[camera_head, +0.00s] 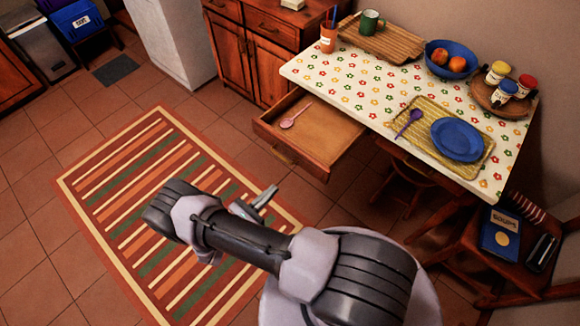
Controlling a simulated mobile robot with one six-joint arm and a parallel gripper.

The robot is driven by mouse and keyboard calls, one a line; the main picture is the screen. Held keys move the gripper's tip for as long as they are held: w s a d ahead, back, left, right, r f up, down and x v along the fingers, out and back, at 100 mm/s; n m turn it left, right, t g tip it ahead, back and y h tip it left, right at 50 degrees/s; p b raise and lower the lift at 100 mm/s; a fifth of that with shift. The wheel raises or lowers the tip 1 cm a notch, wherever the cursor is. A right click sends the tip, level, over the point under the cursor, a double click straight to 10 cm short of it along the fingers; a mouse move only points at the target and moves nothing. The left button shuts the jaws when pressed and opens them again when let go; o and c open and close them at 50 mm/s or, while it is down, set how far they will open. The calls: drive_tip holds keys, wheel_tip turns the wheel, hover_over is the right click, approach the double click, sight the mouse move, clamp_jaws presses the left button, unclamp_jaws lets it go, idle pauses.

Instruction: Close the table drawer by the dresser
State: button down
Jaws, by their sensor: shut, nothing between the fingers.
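The table drawer (325,142) is pulled well out from under the white floral table (350,85), on the side by the dresser (255,50). Its wooden front with a handle (284,156) faces the lower left. A pink spoon (296,116) lies inside the drawer. My gripper (268,196) is shut and empty, low in the picture. In the picture it is below and left of the drawer front and apart from it. My arm crosses the lower middle of the picture and hides part of the rug and floor.
A striped rug (115,180) covers the tiled floor in front of the drawer. The table holds a blue plate (457,139) on a yellow mat, a fruit bowl (451,59), jars and a green mug (370,22). Chairs (407,172) stand at its near side.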

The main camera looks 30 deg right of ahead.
sight(305, 159)
drive_tip(key=b+x, duration=0.2)
drive_tip(key=x, duration=1.2)
drive_tip(key=shift+w+d+f, duration=0.1)
drive_tip(key=shift+d+f, duration=0.05)
drive_tip(key=shift+f, duration=0.05)
drive_tip(key=shift+d, duration=0.1)
